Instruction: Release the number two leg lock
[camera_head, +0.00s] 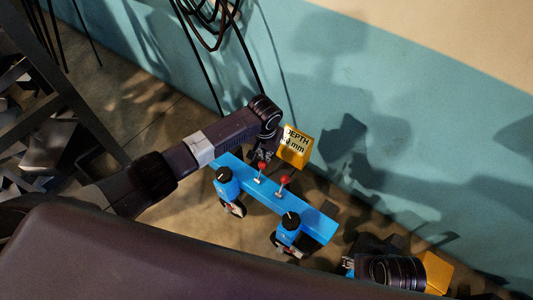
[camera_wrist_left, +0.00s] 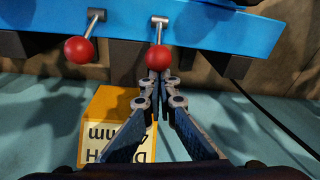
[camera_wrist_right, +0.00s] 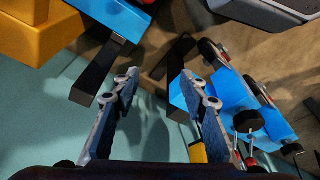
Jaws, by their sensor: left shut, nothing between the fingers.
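A blue beam (camera_head: 312,218) carries two small levers with red knobs, a left one (camera_head: 262,165) and a right one (camera_head: 285,180). No number shows on either lever. In the left wrist view, one red knob (camera_wrist_left: 79,50) is at the left and the other red knob (camera_wrist_left: 159,58) is at the fingertips. My left gripper (camera_wrist_left: 159,82) is shut and empty, its tips just at that second knob; I cannot tell whether they touch. It also shows in the head view (camera_head: 263,157). My right gripper (camera_wrist_right: 162,82) is open and empty, away from the levers.
A yellow sign (camera_head: 296,147) reading DEPTH and mm stands behind the beam. Two black-capped units with wheels hang at the beam's front. Yellow blocks (camera_wrist_right: 35,35) and another blue part are near my right gripper. A teal wall (camera_head: 400,130) closes the back; black cables hang there.

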